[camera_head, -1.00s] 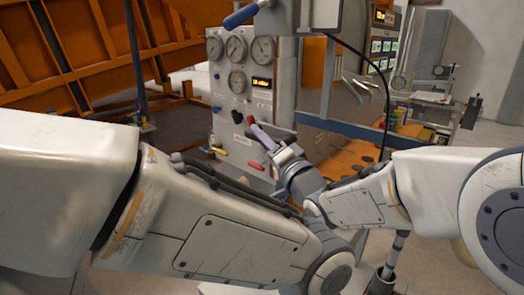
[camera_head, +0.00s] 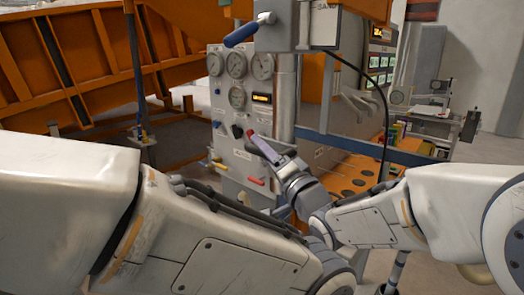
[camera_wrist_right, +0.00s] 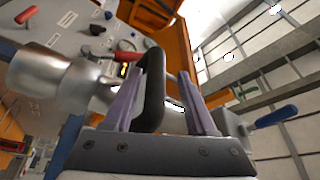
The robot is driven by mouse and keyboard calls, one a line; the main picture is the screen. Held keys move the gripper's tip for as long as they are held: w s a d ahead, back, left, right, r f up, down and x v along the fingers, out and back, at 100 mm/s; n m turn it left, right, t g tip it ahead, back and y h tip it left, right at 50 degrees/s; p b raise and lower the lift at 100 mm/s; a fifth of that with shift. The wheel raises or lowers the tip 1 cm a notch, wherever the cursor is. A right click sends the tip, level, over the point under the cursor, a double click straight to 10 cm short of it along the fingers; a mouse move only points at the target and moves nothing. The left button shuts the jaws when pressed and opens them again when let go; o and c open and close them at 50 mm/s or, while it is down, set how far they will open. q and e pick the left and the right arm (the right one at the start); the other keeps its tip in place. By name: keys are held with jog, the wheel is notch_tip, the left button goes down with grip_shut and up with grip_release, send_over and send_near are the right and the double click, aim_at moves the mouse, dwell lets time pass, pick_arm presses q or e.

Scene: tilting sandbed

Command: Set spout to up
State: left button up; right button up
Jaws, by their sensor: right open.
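A grey control panel (camera_head: 232,128) with gauges stands in the middle of the head view. Its small levers include a red one (camera_head: 256,181) and a yellow one (camera_head: 219,166). No part is clearly readable as the spout. My right gripper (camera_head: 264,148) is in front of the panel's right edge, beside a silver column (camera_head: 285,95). In the right wrist view the gripper (camera_wrist_right: 158,85) is open, its two purple fingers apart. A thick black curved bar (camera_wrist_right: 152,95) shows between them, closer to the left finger; contact cannot be told. My left gripper is out of view.
A blue-handled lever (camera_head: 242,32) sits on a grey box (camera_head: 312,25) above the panel. A black cable (camera_head: 384,105) hangs at the right. An orange frame (camera_head: 60,70) fills the back left. My left arm crosses the lower foreground.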

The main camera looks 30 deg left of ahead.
jog(key=b+v, duration=0.3)
jog(key=v, duration=0.6)
jog(key=shift+d, duration=0.15)
jog(key=s+d+f+n+g+h, duration=0.2)
jog(key=d+f+h, duration=0.3)
jog(key=f, duration=0.4)
jog(key=s+d+f+n+g+h, duration=0.1)
jog(key=s+d+f+g+h, duration=0.15)
jog(key=d+f+h, duration=0.5)
jog(key=s+d+f+n+g+h, duration=0.1)
jog(key=s+d+f+n+g, duration=0.1)
jog(key=s, duration=0.6)
jog(key=s+d+f+n+g+h, duration=0.2)
jog(key=s+d+f+g, duration=0.3)
jog(key=s+d, duration=0.3)
jog(key=shift+s+f+n, duration=0.5)
jog(key=shift+s+f, duration=0.25)
jog(key=shift+s, duration=0.05)
jog(key=shift+h, duration=0.25)
